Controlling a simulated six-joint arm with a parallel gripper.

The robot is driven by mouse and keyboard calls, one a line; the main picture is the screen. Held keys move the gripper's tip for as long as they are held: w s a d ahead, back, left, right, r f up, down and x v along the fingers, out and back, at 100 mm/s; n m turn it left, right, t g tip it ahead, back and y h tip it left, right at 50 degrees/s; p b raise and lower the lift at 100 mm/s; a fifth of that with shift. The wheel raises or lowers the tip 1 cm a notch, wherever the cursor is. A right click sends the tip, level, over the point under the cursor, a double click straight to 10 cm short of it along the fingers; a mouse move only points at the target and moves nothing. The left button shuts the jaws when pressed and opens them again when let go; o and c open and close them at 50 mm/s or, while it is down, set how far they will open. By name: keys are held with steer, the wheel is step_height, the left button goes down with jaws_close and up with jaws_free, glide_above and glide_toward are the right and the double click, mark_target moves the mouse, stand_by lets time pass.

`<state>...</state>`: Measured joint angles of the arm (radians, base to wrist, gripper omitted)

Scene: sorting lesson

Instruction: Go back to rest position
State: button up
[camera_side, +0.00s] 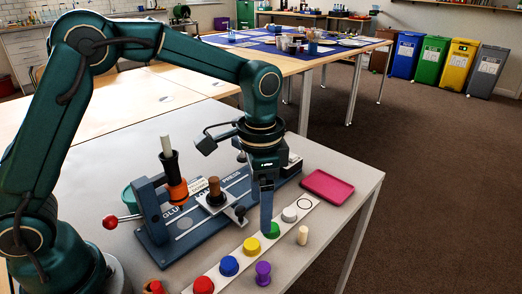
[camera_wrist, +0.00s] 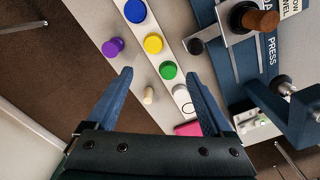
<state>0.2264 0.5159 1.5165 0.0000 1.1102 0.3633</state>
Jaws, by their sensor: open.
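My gripper (camera_side: 266,222) points down over the white strip (camera_side: 240,267), close above the green cap (camera_side: 271,231). In the wrist view its two blue fingers (camera_wrist: 160,80) stand wide apart with nothing gripped between them. The green cap (camera_wrist: 168,70) shows in the gap between the fingers. The strip also carries a red cap (camera_side: 203,285), a blue cap (camera_side: 229,266), a yellow cap (camera_side: 251,246) and a pale grey cap (camera_side: 289,215). A drawn circle at its far end (camera_side: 304,203) is bare.
A purple peg (camera_side: 263,272) and a cream peg (camera_side: 302,236) stand beside the strip. A pink tray (camera_side: 327,186) lies at the right table edge. A blue press fixture (camera_side: 165,231) with upright parts and a red-knobbed lever stands left of my gripper.

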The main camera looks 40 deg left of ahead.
steer(key=d+f, duration=0.1)
steer(key=d, duration=0.1)
steer(key=d+f, duration=0.2)
steer(key=d, duration=0.1)
steer(key=shift+w+d+f, duration=0.1)
steer(key=shift+d+f, duration=0.1)
steer(key=shift+d, duration=0.1)
